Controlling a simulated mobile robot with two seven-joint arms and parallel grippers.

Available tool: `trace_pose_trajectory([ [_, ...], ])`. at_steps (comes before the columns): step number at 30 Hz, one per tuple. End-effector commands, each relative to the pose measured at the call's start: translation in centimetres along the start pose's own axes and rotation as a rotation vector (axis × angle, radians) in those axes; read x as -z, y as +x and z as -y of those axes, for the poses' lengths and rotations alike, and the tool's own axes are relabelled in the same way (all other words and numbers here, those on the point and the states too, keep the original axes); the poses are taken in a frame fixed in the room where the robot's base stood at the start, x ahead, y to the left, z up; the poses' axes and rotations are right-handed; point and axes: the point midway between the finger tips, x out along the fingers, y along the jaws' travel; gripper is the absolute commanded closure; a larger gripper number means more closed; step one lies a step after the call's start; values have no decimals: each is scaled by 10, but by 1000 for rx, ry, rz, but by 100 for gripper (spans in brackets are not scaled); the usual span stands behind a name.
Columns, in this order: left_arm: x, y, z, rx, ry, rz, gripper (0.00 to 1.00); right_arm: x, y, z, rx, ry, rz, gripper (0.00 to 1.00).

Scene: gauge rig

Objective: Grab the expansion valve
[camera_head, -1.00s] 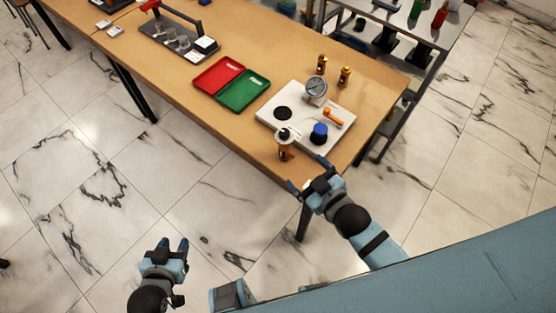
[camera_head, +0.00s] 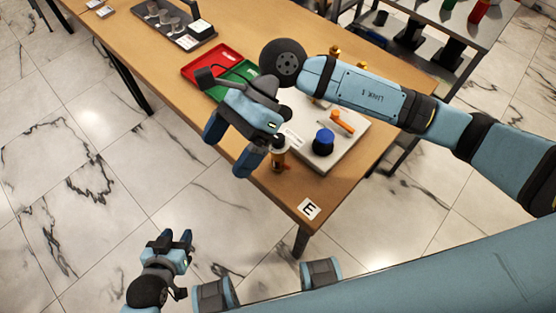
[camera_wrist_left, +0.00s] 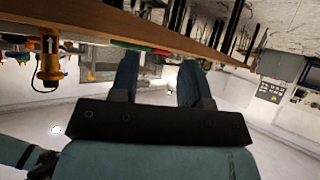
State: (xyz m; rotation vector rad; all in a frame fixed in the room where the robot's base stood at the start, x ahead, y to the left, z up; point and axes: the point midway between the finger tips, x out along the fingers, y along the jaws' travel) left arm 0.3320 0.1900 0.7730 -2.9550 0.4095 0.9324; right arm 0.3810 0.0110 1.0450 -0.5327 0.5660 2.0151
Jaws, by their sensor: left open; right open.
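A brass-orange fitting with a dark top (camera_head: 279,158) stands upright near the table's front edge, partly hidden by my right gripper. It looks like the expansion valve, but I cannot be sure. In the left wrist view, which looks upside down, an orange fitting (camera_wrist_left: 49,68) at the table edge is probably the same one. My right gripper (camera_head: 230,147) is open and empty, its fingers just left of the fitting and over the table edge. My left gripper (camera_head: 178,240) is open and empty, low over the floor; its fingers show in the left wrist view (camera_wrist_left: 158,80).
A white plate (camera_head: 345,150) holds a blue knob (camera_head: 323,142) and an orange handle (camera_head: 343,122). My right arm hides part of the plate and most of the brass fittings (camera_head: 335,51) behind. Red (camera_head: 205,62) and green trays lie further left. A card marked E (camera_head: 309,208) lies at the table's corner.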

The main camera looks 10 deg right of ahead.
Motion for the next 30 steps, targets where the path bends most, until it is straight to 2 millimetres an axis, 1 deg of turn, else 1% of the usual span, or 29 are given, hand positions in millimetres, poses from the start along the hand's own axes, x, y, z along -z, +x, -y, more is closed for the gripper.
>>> trace_pose_trajectory([
  [1,-11,8,1,-1,0,2,57,23,-4,8,16,-67,-144,8],
  [3,-18,12,1,-2,-2,6,57,48,-18,16,30,-142,-340,8],
  [5,-22,15,1,-4,-3,10,57,67,-33,22,39,-191,-493,8],
  [6,-24,17,1,-5,-4,11,57,77,-44,26,45,-217,-585,8],
  [9,-25,20,0,-7,-7,5,57,95,-69,33,53,-257,-770,8],
  [12,-23,21,0,-8,-9,-2,57,105,-88,37,59,-274,-890,8],
  [15,-23,22,-1,-9,-12,-4,57,110,-97,39,61,-280,-949,8],
  [17,-22,22,-1,-9,-14,-4,57,116,-96,40,60,-280,-963,8],
  [20,-22,22,-2,-9,-17,-4,57,129,-86,43,58,-280,-963,8],
  [25,-23,23,-3,-8,-21,-2,57,156,-66,49,58,-279,-961,8],
  [30,-24,23,-3,-8,-21,0,57,173,-53,54,60,-279,-960,8],
])
